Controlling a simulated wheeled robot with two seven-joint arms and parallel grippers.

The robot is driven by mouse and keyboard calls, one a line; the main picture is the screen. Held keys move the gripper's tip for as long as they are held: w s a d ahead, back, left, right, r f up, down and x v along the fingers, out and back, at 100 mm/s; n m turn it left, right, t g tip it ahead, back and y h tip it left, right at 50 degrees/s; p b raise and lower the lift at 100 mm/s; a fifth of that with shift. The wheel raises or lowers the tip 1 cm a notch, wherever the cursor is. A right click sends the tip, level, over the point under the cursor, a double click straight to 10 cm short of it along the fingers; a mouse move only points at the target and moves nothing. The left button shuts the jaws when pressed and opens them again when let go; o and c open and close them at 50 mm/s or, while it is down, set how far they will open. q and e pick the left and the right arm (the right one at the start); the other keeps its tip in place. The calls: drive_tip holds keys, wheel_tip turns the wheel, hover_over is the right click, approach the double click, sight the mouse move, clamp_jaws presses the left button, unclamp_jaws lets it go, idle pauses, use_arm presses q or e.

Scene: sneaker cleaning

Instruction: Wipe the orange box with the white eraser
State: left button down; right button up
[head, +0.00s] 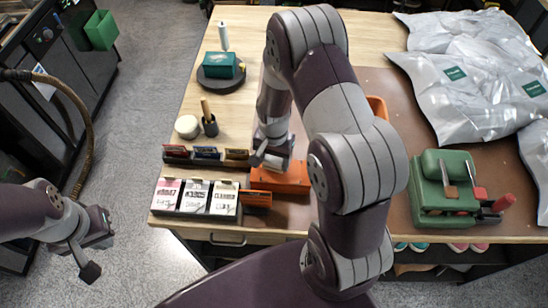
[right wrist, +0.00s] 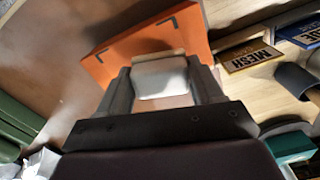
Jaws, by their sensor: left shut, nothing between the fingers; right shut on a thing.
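The orange box (head: 280,181) sits on the brown work mat near the table's front edge, partly covered by my right arm in the head view. In the right wrist view the orange box (right wrist: 120,62) lies just beyond the fingertips. My right gripper (right wrist: 160,70) is shut on the white eraser (right wrist: 160,82), which is held between its two fingers. The eraser's far edge is at or very close to the box; I cannot tell whether they touch. My left gripper (head: 95,257) is shut and empty, out over the floor left of the table.
Left of the box are a rack of labelled cards (head: 196,197) and a dark holder with small plates (head: 206,154). A green box (head: 219,65) stands on a round turntable. Silver bags (head: 465,80) and a green caddy (head: 443,185) are at the right.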

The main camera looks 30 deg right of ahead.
drive_tip(key=shift+s+f, duration=0.2)
drive_tip(key=shift+f+b, duration=0.15)
drive_tip(key=shift+b, duration=0.15)
drive_tip(key=shift+w+f, duration=0.15)
drive_tip(key=shift+f, duration=0.15)
drive_tip(key=shift+f+b, duration=0.15)
drive_tip(key=shift+b, duration=0.15)
drive_tip(key=shift+f, duration=0.2)
